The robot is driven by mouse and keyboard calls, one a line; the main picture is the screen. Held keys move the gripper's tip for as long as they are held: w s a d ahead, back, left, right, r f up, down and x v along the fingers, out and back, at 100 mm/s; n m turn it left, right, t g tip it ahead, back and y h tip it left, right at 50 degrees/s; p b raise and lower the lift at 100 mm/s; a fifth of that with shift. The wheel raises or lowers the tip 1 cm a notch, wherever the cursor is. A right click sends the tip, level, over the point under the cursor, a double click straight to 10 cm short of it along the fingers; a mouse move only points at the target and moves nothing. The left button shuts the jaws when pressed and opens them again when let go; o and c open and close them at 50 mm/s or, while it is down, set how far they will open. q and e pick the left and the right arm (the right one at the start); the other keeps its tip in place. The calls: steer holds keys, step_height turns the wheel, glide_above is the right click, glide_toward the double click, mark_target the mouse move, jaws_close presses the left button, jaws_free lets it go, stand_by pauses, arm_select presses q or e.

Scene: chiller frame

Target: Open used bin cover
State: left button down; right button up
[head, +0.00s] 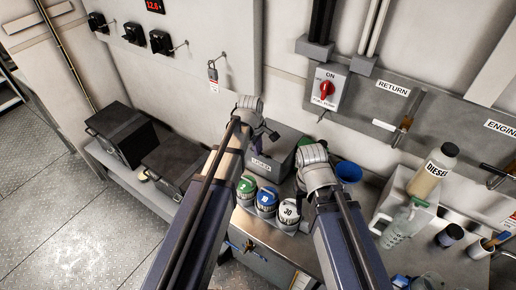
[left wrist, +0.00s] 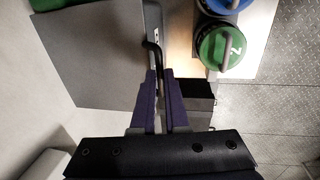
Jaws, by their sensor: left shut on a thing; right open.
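The used bin is a grey box (head: 287,140) with a white label on its front, standing on the counter against the wall. Its flat grey cover (left wrist: 90,60) fills the upper left of the left wrist view. A black bent handle (left wrist: 154,58) stands at the cover's edge. My left gripper (head: 256,143) is at the bin's left side; its purple fingers (left wrist: 160,85) are closed around the handle. The cover looks flat, but whether it is lifted at all I cannot tell. My right gripper (head: 316,160) is right of the bin, open, with its fingers mostly hidden behind its wrist.
Green (head: 246,186), blue (head: 267,198) and white numbered canisters (head: 289,211) stand in front of the bin. A blue cup (head: 349,172) is right of my right gripper. A black box (head: 120,133) lies left; a diesel bottle (head: 432,170) and jug (head: 403,224) stand right.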

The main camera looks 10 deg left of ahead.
arm_select(q)
steer(key=w+d+r+g+p, duration=0.15)
steer(key=w+r+p, duration=0.35)
steer(key=r+p, duration=0.5)
steer(key=w+d+r+g+y+p, duration=0.1)
steer(key=w+d+r+p, duration=0.4)
steer(key=w, duration=0.5)
steer(key=shift+w+r+g+y, duration=0.2)
steer(key=shift+w+g+y, duration=0.15)
steer(key=shift+g, duration=0.3)
steer(key=c, duration=0.9)
jaws_free()
steer(key=shift+f, duration=0.1)
steer(key=shift+s, duration=0.1)
